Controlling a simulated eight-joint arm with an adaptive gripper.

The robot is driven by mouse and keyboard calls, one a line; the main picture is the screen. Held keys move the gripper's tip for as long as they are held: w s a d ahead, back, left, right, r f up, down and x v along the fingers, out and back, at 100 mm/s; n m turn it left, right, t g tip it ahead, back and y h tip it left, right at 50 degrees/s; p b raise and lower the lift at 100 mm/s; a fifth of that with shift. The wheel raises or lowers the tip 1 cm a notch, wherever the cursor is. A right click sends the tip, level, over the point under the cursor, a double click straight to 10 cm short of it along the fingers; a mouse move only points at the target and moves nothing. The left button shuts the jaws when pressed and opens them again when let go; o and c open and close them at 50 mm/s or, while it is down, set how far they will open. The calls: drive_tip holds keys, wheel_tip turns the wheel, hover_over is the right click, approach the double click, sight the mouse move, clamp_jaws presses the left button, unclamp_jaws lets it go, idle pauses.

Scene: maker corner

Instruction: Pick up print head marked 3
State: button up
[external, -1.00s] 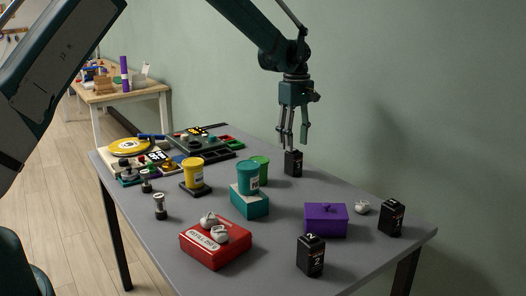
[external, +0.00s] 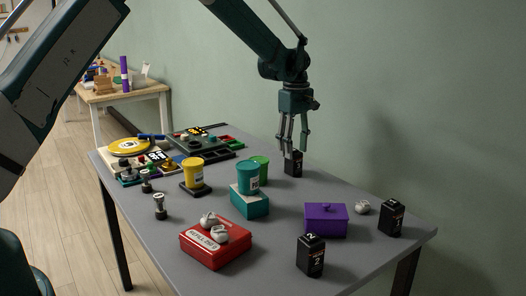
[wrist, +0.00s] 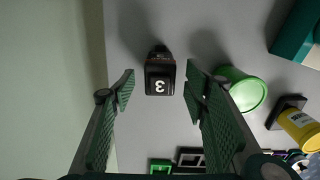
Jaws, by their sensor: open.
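The print head marked 3 (wrist: 160,76) is a small black block standing upright on the grey table, with a white 3 on its top. In the external view the print head (external: 293,166) stands near the table's back edge by the wall. My gripper (external: 293,153) is open just above it, fingers pointing down. In the wrist view the print head lies between the fingers of my gripper (wrist: 160,82), with a gap on both sides. The print head marked 2 (external: 311,256) is at the front, and another black print head (external: 391,218) is at the right.
A green tub (external: 260,168) stands close beside the print head, with a teal tub (external: 248,178) on a teal box nearby. A purple box (external: 326,219), red box (external: 217,246) and yellow tub (external: 192,173) are farther off. The wall runs along the back edge.

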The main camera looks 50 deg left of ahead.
sight(294, 160)
drive_tip(key=shift+a+f+b, duration=0.15)
drive_tip(key=shift+f+b, duration=0.3)
drive_tip(key=shift+f, duration=2.1)
drive_tip(key=c, duration=1.1)
